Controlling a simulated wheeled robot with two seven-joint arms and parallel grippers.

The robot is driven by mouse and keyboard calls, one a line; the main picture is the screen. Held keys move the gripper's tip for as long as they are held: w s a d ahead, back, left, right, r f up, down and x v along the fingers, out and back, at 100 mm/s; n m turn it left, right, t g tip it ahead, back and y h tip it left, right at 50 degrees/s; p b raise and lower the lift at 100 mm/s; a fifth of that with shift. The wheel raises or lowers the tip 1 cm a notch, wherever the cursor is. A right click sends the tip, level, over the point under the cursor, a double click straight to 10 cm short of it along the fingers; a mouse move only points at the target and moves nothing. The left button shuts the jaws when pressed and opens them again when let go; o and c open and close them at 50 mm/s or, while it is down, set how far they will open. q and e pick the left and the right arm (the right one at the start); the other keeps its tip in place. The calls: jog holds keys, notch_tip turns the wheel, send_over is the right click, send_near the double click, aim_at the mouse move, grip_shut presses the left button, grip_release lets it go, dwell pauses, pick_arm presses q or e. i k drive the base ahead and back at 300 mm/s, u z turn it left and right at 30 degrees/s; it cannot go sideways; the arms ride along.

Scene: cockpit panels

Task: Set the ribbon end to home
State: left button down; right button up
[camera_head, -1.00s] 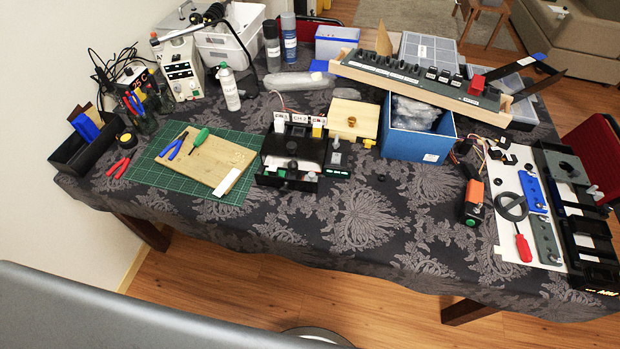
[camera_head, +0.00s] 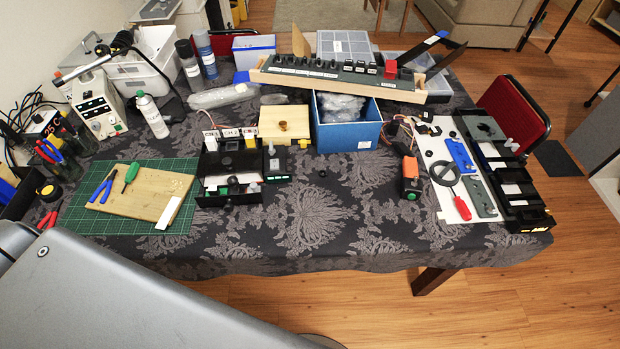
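I cannot tell for certain which part is the ribbon end. A small black panel box (camera_head: 228,172) with white labels and a green part stands at the table's middle. A black panel (camera_head: 497,165) lies along the right end, beside a white board (camera_head: 443,200) with a blue plate, a grey plate and a red screwdriver. Neither gripper is in view.
A green cutting mat (camera_head: 178,218) with a wooden board (camera_head: 148,192) lies at the left. A blue box (camera_head: 349,136) stands behind the middle. An orange-and-black device (camera_head: 411,177) lies right of it. The front middle of the patterned tablecloth (camera_head: 320,235) is mostly clear.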

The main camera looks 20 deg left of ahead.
aim_at(253, 188)
jog(key=z, duration=0.85)
jog(key=k, duration=0.8)
jog(key=u, duration=1.1)
jog(key=i, duration=0.35)
jog(key=z, duration=0.05)
